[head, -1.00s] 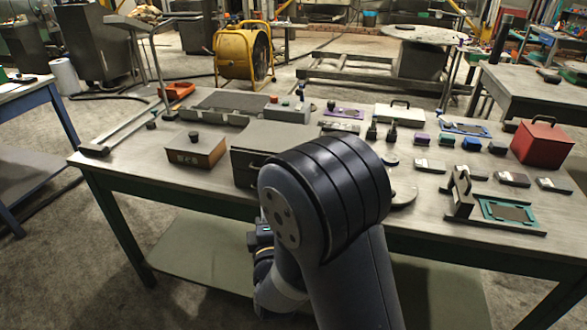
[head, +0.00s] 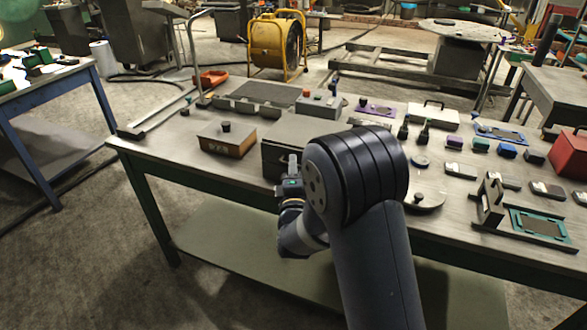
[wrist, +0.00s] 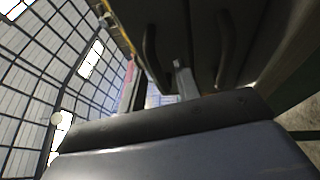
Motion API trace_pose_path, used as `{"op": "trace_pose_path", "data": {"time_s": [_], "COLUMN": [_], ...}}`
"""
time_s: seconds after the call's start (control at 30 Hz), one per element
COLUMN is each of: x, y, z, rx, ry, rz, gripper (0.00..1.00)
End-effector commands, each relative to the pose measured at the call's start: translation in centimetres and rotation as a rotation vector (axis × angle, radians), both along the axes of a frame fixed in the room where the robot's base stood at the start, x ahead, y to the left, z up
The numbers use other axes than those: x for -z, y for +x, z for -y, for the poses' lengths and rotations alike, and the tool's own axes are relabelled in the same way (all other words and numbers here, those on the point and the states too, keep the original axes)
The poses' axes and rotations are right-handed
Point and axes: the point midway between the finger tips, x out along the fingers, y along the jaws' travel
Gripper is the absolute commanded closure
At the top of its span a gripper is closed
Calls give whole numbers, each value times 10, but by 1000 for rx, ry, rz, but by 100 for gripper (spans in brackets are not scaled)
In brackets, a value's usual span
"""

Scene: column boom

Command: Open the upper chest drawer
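The chest is a dark grey metal box (head: 283,150) at the front edge of the workbench in the head view. My arm covers its right part, and its drawer fronts are mostly hidden there. In the wrist view the dark chest front (wrist: 187,28) fills the top middle, tilted, with two curved dark handles, one at left (wrist: 151,58) and one at right (wrist: 226,46). I cannot tell which is the upper drawer's. My gripper (head: 291,170) is just in front of the chest. A pale finger (wrist: 183,82) shows between the handles. Whether it is open is unclear.
A brown box with a dark knob (head: 227,140) stands left of the chest on the workbench (head: 160,148). A round plate (head: 424,196) and a teal-framed fixture (head: 540,225) lie to the right.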

Motion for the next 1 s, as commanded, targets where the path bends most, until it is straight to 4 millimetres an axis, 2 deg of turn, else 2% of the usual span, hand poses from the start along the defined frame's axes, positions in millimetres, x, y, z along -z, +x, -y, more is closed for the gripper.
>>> {"op": "trace_pose_path", "data": {"time_s": [0.2, 0.6, 1.0], "x": [0, 0, 0], "y": [0, 0, 0], "z": [0, 0, 0], "rx": [0, 0, 0], "ry": [0, 1, 1], "rz": [0, 0, 0], "gripper": [69, 100, 100]}}
